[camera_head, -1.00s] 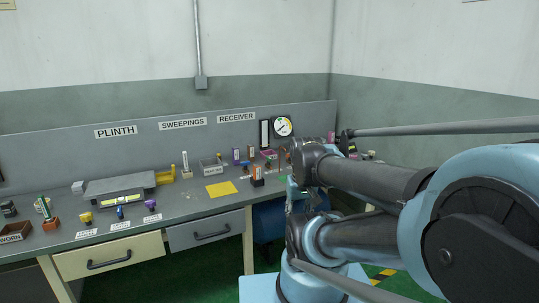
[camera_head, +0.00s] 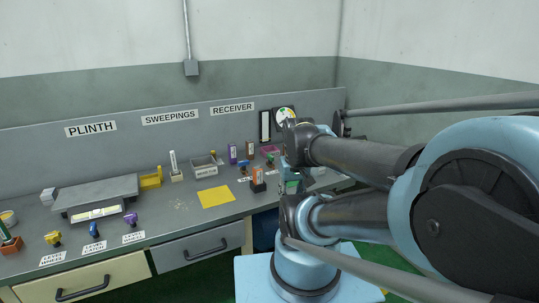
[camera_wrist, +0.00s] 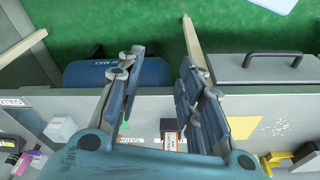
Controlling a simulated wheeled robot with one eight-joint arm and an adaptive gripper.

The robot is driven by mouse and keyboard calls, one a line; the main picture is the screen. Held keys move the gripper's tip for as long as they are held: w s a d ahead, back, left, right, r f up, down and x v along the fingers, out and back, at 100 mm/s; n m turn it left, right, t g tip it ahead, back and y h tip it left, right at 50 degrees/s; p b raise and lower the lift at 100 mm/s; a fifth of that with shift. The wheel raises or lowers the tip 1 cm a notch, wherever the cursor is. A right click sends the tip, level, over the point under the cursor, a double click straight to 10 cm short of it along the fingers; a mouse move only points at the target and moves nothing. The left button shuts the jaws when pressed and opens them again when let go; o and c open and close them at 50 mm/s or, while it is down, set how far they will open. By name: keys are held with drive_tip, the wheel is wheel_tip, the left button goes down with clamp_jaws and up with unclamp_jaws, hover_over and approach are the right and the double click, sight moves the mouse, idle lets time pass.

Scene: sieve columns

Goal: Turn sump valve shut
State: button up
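My gripper (camera_wrist: 162,64) is open and empty in the wrist view, its two fingers apart over the bench's front edge and the green floor. In the head view it is mostly hidden behind my arm. Small valve-like handles, one blue (camera_head: 244,166) and one green (camera_head: 270,160), stand on the bench near white labels. The labels are too small to read, so I cannot tell which is the sump valve or how it is set. A blue drum (camera_wrist: 115,73) sits below the bench edge, beside the left finger in the wrist view.
An orange-and-black block (camera_head: 258,179) stands near the bench front, right of a yellow sheet (camera_head: 215,197). A grey tray (camera_head: 205,171) and a round gauge (camera_head: 285,115) are farther back. A drawer handle (camera_wrist: 278,57) sticks out near the right finger. Green floor lies before the bench.

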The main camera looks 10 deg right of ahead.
drive_tip(key=w+r, duration=0.8)
drive_tip(key=r, duration=0.1)
drive_tip(key=w+r+n+g, duration=0.15)
drive_tip(key=w+r, duration=0.25)
drive_tip(key=w, duration=0.5)
drive_tip(key=n, duration=0.2)
hover_over(270, 155)
drive_tip(key=f, duration=0.1)
drive_tip(key=shift+g, duration=0.35)
wheel_tip(270, 155, down, 17)
drive_tip(key=shift+s+r, duration=0.15)
drive_tip(key=shift+r, duration=0.05)
clamp_jaws()
